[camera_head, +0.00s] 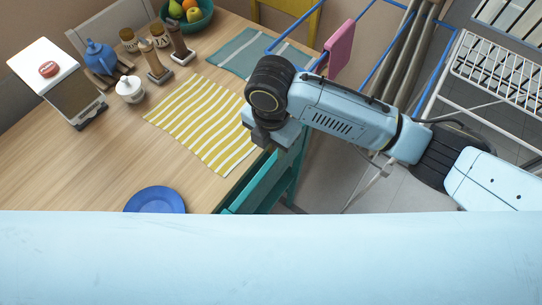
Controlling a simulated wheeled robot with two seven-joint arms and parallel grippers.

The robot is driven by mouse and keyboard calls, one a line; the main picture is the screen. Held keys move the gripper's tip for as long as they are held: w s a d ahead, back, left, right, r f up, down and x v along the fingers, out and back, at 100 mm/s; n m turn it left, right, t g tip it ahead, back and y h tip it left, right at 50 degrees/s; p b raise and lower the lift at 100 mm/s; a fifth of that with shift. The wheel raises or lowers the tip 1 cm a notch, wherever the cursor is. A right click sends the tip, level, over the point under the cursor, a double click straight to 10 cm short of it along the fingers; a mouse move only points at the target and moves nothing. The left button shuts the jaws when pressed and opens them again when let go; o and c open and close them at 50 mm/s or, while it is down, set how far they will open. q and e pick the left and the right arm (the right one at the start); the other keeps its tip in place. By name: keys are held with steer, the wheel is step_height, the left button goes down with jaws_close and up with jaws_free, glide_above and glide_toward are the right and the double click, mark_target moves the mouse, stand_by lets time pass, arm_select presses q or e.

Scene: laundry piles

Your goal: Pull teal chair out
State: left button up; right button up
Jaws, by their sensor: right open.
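The teal chair (283,178) stands at the right edge of the wooden table, and only part of its back shows. My right arm comes in from the right, and my right gripper (262,142) points down above the table's edge beside the chair's top end. The gripper is open. Its fingers are partly hidden by the wrist, so I cannot tell whether they touch the chair. My left gripper is not in view. A pale blue surface fills the bottom of the view and hides the lower part of the scene.
The wooden table (60,165) holds a striped yellow mat (203,120), a teal mat (240,52), a blue plate (155,200), a white pot (130,90), a blue teapot (98,57) and a fruit bowl (196,22). A drying rack (500,75) stands at the right. A yellow chair (290,8) is behind.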

mark_target(272, 161)
step_height(272, 161, down, 11)
steer(key=shift+r+b, duration=0.2)
steer(key=shift+b, duration=0.45)
jaws_close()
